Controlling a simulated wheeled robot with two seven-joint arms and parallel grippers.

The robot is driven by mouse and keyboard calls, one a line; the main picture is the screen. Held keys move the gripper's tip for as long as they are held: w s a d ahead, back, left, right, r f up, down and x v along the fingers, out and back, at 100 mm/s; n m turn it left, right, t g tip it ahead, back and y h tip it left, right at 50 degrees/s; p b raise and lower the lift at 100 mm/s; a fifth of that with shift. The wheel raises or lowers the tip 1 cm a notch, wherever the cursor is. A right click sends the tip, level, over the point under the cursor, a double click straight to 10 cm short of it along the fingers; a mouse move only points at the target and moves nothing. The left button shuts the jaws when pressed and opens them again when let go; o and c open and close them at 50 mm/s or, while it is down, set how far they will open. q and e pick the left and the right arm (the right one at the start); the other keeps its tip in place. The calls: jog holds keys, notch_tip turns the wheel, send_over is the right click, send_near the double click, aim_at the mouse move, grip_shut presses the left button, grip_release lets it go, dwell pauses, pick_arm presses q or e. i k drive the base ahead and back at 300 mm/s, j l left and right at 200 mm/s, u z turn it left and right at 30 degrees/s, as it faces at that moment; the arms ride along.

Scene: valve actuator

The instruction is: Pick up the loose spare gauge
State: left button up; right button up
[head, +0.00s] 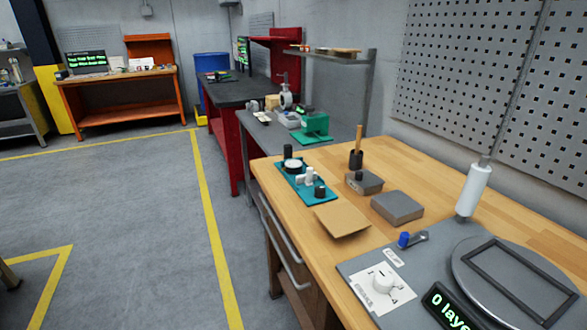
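A teal tray (298,186) lies on the near wooden workbench, close to its left edge. A small round thing with a pale face and dark rim (293,166) sits on it and looks like a gauge; I cannot tell whether it is the loose spare. A white fitting (306,178), a dark upright cylinder (288,151) and a black short cylinder (320,191) are also on the tray. Neither of my grippers is in view.
The wooden bench also holds a tan board (342,220), grey blocks (397,207) and a turntable machine (470,270) with a white roll (473,190). Floor (120,210) left of the benches is open, with yellow lines.

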aim_at(292, 166)
jog(key=i+j+z, duration=0.65)
jog(key=j, duration=0.2)
jog(key=i+j+z, duration=0.2)
jog(key=j+z, duration=0.25)
jog(key=j, duration=0.2)
jog(key=i+j+z, duration=0.2)
jog(key=j, duration=0.2)
jog(key=j+z, duration=0.25)
jog(key=j, duration=0.1)
